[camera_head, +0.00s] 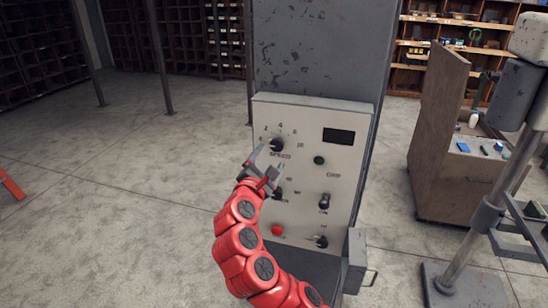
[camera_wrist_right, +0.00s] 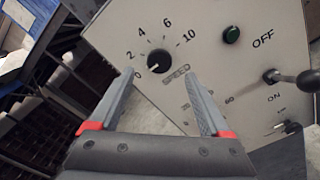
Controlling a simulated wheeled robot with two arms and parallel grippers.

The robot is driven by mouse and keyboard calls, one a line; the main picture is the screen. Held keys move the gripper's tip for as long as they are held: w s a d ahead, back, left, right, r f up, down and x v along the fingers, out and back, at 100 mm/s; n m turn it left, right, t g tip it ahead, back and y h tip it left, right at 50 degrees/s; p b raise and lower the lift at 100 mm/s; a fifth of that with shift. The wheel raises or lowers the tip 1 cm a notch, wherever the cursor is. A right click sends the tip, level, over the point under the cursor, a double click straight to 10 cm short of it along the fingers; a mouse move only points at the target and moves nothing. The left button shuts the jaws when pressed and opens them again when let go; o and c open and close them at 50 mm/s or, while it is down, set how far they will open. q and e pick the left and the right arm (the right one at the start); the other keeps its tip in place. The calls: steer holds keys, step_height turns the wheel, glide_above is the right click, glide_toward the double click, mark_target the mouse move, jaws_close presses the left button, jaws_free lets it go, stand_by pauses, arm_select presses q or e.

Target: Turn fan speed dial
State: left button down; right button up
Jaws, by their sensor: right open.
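The speed dial (camera_head: 276,144) is a round black knob near the top left of a light grey control panel (camera_head: 342,178). In the right wrist view the dial (camera_wrist_right: 160,58) sits inside a scale from 0 to 10, and its white mark seems to point toward 0. My right gripper (camera_head: 265,162) is in front of the panel, just below and left of the dial. In the right wrist view its two fingers (camera_wrist_right: 158,78) are apart with nothing between them, and the dial lies just beyond the tips. My left gripper is not in view.
The panel also carries a green button (camera_head: 319,160), a red button (camera_head: 277,230), a dark display (camera_head: 339,136) and a toggle lever (camera_head: 324,202), which also shows in the right wrist view (camera_wrist_right: 290,79). A wooden cabinet (camera_head: 440,150) and a grey stand (camera_head: 470,240) are at right. The left floor is mostly clear.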

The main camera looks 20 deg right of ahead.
steer(key=b+v, duration=0.3)
steer(key=v, duration=0.8)
steer(key=shift+b, duration=0.4)
